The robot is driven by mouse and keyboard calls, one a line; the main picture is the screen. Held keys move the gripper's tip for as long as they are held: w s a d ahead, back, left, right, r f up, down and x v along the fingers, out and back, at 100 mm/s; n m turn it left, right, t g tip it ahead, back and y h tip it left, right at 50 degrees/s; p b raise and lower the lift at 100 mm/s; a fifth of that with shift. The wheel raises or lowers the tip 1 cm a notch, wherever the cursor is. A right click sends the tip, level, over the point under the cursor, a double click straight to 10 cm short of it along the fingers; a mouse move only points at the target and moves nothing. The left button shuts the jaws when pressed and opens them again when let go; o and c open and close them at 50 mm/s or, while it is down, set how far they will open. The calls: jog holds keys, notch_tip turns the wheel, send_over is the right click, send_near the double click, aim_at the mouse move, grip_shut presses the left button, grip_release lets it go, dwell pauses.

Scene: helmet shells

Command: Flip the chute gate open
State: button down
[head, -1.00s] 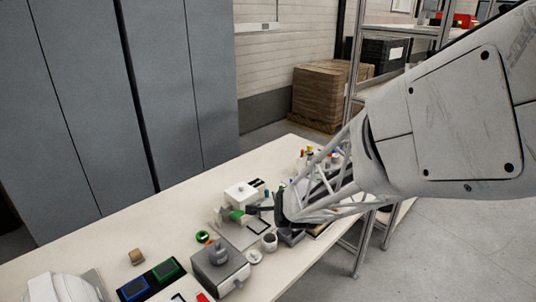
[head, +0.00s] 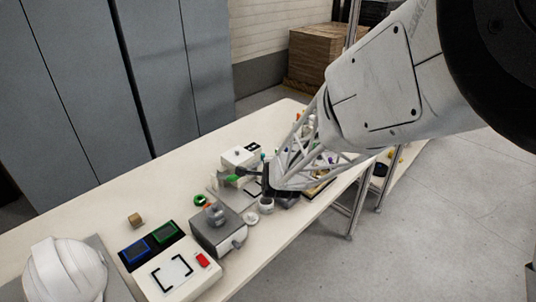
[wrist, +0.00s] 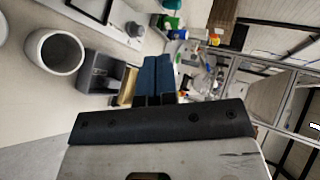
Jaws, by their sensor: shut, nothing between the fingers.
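My gripper (head: 244,171) is over the far middle of the table, its dark fingers pointing left toward a small green piece (head: 233,178). The green piece is beside a white box (head: 238,157); fingertips and piece look close, but I cannot tell if they touch. In the wrist view my gripper (wrist: 158,62) shows its two dark blue fingers together with nothing between them. I cannot clearly pick out the chute gate; the green piece may be part of it. My gripper and arm hide part of this area in the head view.
A grey box (head: 218,232), blue and green trays (head: 150,246) and a white helmet shell (head: 66,270) are nearer. Small bottles (wrist: 172,20) stand beyond the fingers.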

jog(key=w+r+x, duration=0.1)
jog(key=x, duration=1.2)
jog(key=shift+r, duration=0.45)
jog(key=shift+a, duration=0.1)
jog(key=shift+w+d, duration=1.05)
